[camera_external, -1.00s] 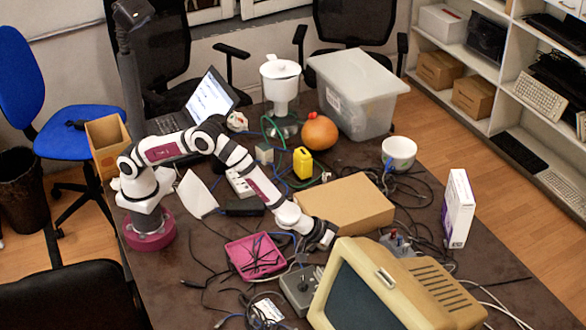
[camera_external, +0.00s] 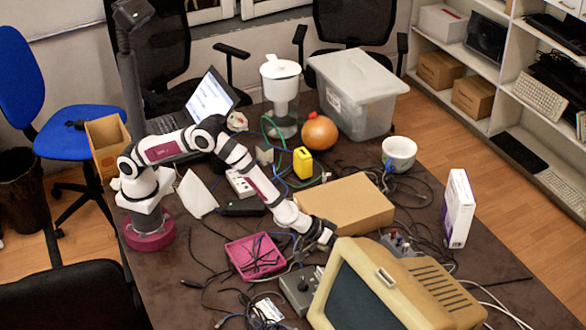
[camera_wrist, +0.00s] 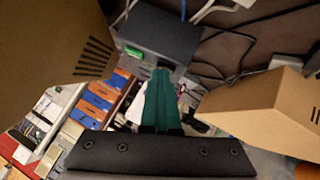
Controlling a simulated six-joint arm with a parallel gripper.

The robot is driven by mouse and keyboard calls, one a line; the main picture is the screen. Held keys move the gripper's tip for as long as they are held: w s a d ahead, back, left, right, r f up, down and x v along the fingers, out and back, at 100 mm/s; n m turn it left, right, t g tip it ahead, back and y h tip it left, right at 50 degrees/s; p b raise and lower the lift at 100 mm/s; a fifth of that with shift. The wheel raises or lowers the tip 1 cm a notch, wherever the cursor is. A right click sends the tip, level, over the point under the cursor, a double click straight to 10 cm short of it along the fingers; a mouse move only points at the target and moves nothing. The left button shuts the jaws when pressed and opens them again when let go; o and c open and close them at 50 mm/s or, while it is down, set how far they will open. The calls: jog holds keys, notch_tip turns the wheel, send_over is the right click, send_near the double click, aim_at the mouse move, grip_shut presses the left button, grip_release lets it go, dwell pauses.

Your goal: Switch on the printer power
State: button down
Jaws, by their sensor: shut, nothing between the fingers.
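My gripper (camera_external: 332,237) is low over the table, between the cardboard box and the beige monitor. In the wrist view its teal fingers (camera_wrist: 160,78) are closed together with nothing between them. The fingertips appear close to a grey box (camera_wrist: 160,35) with a small green part (camera_wrist: 133,52) on its near face, maybe a switch; I cannot tell if they touch. This seems to be the small box with knobs (camera_external: 398,243) behind the monitor in the external view. No printer is clearly recognisable, and no label for its power can be read.
The beige monitor (camera_external: 400,285) stands close in front of my gripper and shows at left in the wrist view (camera_wrist: 45,40). The cardboard box (camera_external: 345,208) is close behind. A grey joystick-like box (camera_external: 299,288), a pink tray (camera_external: 255,257) and loose cables crowd the table.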

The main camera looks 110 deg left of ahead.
jog(key=shift+s+a+f, duration=0.2)
jog(key=shift+f, duration=0.1)
jog(key=w+a+r+v, duration=0.1)
jog(key=r+v, duration=0.1)
jog(key=v, duration=1.1)
jog(key=shift+w+a+r, duration=0.15)
jog(key=shift+a+r, duration=0.05)
jog(key=shift+a, duration=0.2)
jog(key=shift+w+d+r, duration=0.15)
jog(key=shift+w+d, duration=0.05)
jog(key=shift+d, duration=0.2)
